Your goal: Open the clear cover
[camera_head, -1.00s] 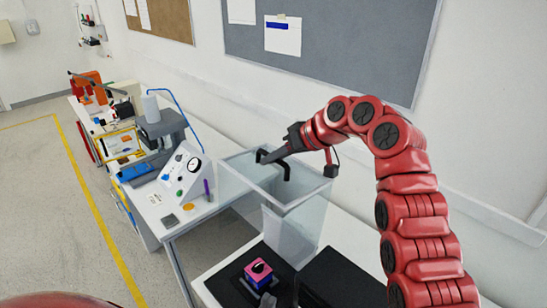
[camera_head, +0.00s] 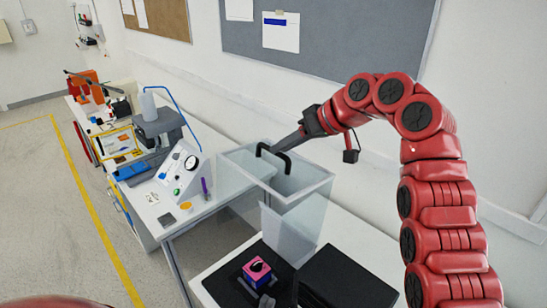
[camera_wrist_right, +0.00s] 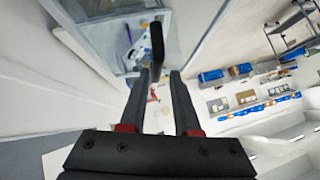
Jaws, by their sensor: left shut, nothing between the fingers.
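The pink switch box (camera_head: 256,272) with a dark knob sits uncovered on a black base.
A black panel (camera_head: 347,278) lies right of the switch. The white wall with a grey board (camera_head: 350,50) is close behind the cover and right arm.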

